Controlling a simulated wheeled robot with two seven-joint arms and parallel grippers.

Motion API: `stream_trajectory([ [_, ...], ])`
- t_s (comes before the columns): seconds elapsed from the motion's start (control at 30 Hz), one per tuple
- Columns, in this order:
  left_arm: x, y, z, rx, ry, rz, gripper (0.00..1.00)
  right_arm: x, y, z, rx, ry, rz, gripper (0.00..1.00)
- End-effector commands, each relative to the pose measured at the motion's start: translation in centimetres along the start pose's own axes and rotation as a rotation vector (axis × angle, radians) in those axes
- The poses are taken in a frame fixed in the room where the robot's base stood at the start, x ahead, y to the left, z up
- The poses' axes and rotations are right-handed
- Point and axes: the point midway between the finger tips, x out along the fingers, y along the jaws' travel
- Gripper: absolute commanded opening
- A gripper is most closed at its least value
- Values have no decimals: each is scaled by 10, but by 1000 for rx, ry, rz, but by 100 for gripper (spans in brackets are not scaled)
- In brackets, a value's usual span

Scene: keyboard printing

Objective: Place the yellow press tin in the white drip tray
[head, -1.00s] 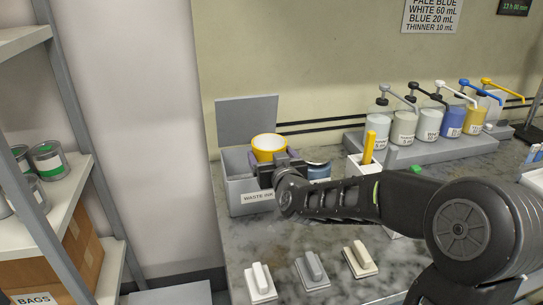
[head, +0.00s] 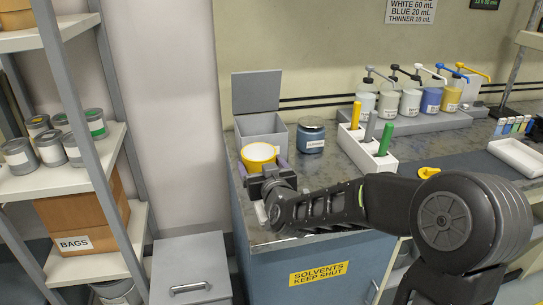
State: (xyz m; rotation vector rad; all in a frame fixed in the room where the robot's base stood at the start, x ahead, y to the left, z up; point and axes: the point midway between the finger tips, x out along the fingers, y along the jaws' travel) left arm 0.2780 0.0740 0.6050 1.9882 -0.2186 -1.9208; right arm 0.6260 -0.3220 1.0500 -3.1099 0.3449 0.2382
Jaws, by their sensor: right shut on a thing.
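The yellow press tin (head: 259,153) is an open, pale-lined cup, held upright near the counter's left end, in front of the grey open-lidded bin. My right gripper (head: 262,168) is shut on it, with a finger on either side; the gripper body hides the tin's lower part, so I cannot tell how far it is above the counter. A white shallow tray (head: 519,158), apparently the drip tray, lies empty on the counter at the far right, well away from the tin. My left gripper is not in view.
The grey bin (head: 262,128) stands behind the tin, with a dark blue-grey jar (head: 311,136) beside it. A white holder (head: 350,148) with coloured-handled tools and a yellow object (head: 429,172) lie between tin and tray. Pump bottles (head: 410,101) line the back. Shelves (head: 60,165) stand left.

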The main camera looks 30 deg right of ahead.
Motion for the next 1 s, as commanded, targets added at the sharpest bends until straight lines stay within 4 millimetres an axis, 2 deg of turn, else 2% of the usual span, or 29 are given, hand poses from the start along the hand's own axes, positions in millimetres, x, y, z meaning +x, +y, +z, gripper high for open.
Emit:
stream_trajectory([
  [0.27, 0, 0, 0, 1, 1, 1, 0, -4, -52, 57, -28, -5, -78, 9],
  [0.5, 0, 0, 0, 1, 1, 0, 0, -17, -99, 113, -32, -4, -171, 9],
  [0.6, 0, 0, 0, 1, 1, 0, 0, -24, -113, 130, -27, -2, -204, 9],
  [0.7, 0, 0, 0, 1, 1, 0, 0, -28, -119, 136, -22, 2, -219, 9],
  [1.0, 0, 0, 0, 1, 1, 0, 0, -28, -119, 136, -21, 4, -220, 9],
])
